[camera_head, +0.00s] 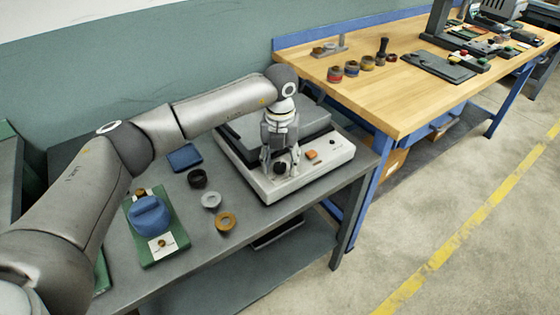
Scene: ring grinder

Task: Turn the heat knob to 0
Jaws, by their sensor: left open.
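The heater (321,170) is a white box with a dark top plate, standing on the grey table. Its heat knob (281,168) is a small black knob on the front panel, at the left part of it. An orange switch (311,154) sits to the right of the knob. My left gripper (280,166) points down at the knob, with its open fingers around or just above it. I cannot tell whether the fingers touch the knob, and its pointer and scale are too small to read. My right gripper is not in view.
Black, silver and brass rings (226,222) lie left of the heater on the grey table (215,262). A blue device on a green board (172,254) stands further left. A wooden bench (400,104) with parts is at the back right. Open floor lies at right.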

